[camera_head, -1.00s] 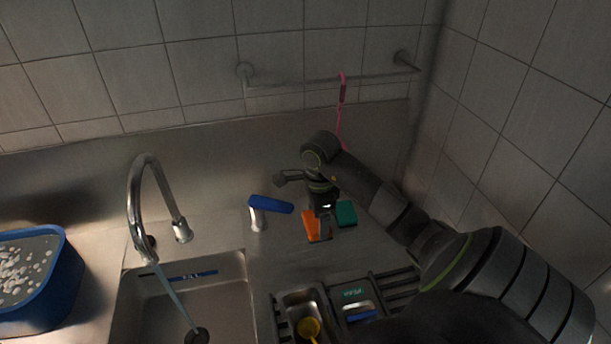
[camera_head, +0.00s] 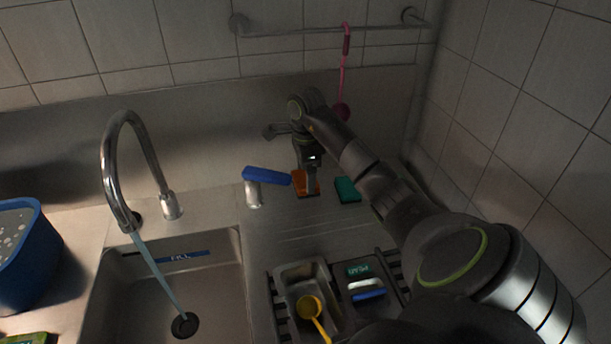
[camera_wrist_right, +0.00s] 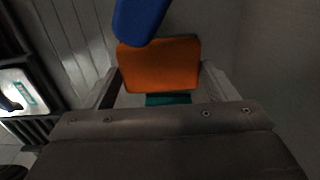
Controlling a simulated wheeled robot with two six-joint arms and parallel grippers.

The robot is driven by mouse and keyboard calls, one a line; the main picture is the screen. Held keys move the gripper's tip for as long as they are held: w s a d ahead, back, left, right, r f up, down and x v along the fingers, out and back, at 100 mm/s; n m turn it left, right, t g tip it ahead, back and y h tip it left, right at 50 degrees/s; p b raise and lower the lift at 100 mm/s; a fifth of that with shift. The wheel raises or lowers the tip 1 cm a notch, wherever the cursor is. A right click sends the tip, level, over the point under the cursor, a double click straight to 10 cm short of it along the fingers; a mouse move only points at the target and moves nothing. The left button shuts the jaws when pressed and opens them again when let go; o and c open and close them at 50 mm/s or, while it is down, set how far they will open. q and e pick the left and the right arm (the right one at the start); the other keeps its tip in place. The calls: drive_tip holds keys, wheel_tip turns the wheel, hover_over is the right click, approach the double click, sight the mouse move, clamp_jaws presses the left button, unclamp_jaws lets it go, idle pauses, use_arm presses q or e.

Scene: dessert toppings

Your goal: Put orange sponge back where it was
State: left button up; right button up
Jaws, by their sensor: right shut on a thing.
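The orange sponge (camera_head: 299,187) is at the back of the counter, between the blue-handled tap lever and the green sponge. My right gripper (camera_head: 308,185) is shut on it from above and partly hides it in the head view. In the right wrist view the orange sponge (camera_wrist_right: 158,66) lies between the two fingers (camera_wrist_right: 157,88). Whether its underside touches the counter I cannot tell. My left gripper is not in view.
A green sponge (camera_head: 347,189) lies just right. A blue lever (camera_head: 267,176) stands close on the left. The sink (camera_head: 170,275), with running faucet (camera_head: 112,170), is at left. A rack with metal bins (camera_head: 305,278) is in front.

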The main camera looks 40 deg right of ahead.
sight(305, 186)
drive_tip(key=shift+f+b, duration=2.05)
drive_tip(key=shift+f, duration=0.45)
drive_tip(key=shift+w+d+f+p, duration=0.1)
drive_tip(key=shift+w+f+p, duration=0.1)
drive_tip(key=shift+p, duration=0.35)
drive_tip(key=shift+f, duration=0.1)
drive_tip(key=o, duration=0.4)
drive_tip(key=shift+f, duration=0.1)
drive_tip(key=o, duration=0.5)
drive_tip(key=shift+c, duration=0.2)
drive_tip(key=shift+r, duration=0.2)
